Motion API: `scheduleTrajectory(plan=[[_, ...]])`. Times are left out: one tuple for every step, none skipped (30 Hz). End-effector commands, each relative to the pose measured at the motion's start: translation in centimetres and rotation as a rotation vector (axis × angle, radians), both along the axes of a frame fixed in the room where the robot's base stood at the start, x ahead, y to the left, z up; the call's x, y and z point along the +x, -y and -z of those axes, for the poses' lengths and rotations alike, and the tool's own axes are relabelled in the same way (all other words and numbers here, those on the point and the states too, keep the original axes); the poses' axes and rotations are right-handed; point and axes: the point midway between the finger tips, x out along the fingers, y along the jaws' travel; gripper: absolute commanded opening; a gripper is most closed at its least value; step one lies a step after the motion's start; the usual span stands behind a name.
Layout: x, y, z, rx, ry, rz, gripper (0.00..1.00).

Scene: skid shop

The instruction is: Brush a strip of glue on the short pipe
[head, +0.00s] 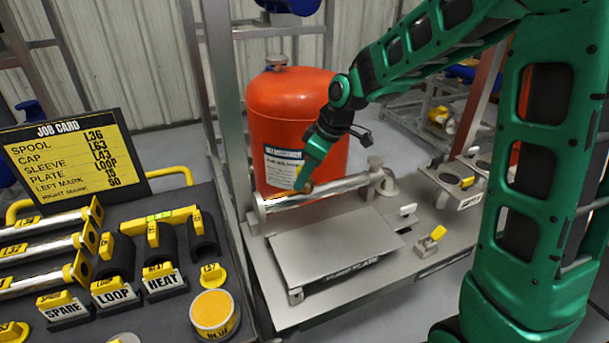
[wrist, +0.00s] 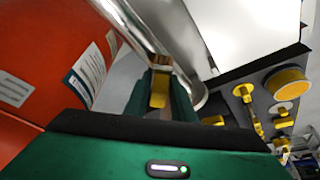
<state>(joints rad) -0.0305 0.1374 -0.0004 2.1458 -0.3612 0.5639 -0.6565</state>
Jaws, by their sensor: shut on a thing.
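The short metal pipe (head: 318,192) lies level on the grey bench in front of the red tank, with a flange at its left end and a fitting at its right. My gripper (head: 308,184) is over the middle of this pipe, pointing down. In the wrist view my gripper (wrist: 162,100) is shut on a small yellow and brown piece (wrist: 159,90), which looks like the brush. Its tip is at or very near the pipe (wrist: 136,28); I cannot tell whether it touches. Any glue on the pipe cannot be made out.
A red tank (head: 290,115) stands close behind the pipe. A raised pump plate (head: 335,245) lies in front of it. At left, a dark table holds yellow-ended spools (head: 40,245), labelled blocks (head: 115,290), a round yellow-topped pot (head: 212,312) and a job card board (head: 70,155).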

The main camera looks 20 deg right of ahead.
Motion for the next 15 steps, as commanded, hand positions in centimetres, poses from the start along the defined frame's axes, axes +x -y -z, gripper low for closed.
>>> scheduleTrajectory(plan=[[-0.2,0.0,0.1,0.0,0.0,-0.001,0.0],[-0.2,-0.1,0.0,0.0,0.0,-0.002,0.0],[-0.3,-0.1,0.0,0.0,0.0,-0.003,0.0],[-0.4,-0.1,-0.1,0.0,0.0,-0.004,0.0],[-0.3,-0.1,-0.3,0.0,0.0,-0.004,0.0],[-0.2,-0.2,-0.9,0.0,0.003,-0.005,0.0],[-0.2,-0.2,-1.8,0.0,0.007,-0.005,0.0],[-0.3,-0.2,-2.2,-0.001,0.004,-0.006,0.0],[-0.3,-0.2,-2.4,0.0,0.002,-0.006,0.0],[-0.3,-0.2,-2.7,-0.001,0.002,-0.006,0.0],[-0.3,-0.2,-3.0,-0.001,0.002,-0.006,0.0],[-0.3,-0.2,-3.3,-0.001,0.002,-0.006,0.0],[-0.3,-0.2,-3.6,0.0,0.002,-0.005,0.0],[-0.3,-0.2,-3.9,0.0,0.002,-0.005,0.0],[-0.3,-0.2,-4.2,-0.001,0.002,-0.006,0.0]])
